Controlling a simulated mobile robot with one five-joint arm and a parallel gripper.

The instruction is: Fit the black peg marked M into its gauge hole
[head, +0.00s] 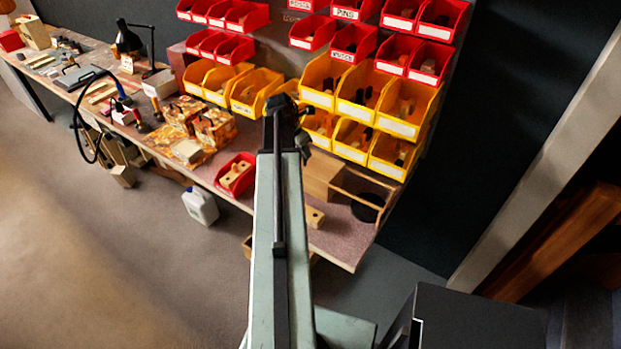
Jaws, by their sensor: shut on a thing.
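My arm reaches forward over the bench, and its dark far end, with my gripper (302,139), shows in front of the yellow bins. The fingers are small and dark and mostly covered by the arm. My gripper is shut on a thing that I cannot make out. I cannot pick out the black peg or its M mark. A pale wooden block (315,217) with a dark hole lies on the bench just right of my arm, partly covered by it. I cannot tell whether it is the gauge.
A red tray (222,184) holding a wooden piece stands left of my arm. Yellow bins (398,127) and red bins rise behind. A cardboard-coloured box (322,172) and a black round thing (367,208) stand at the right. Patterned boxes (214,128) and tools crowd the bench's left.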

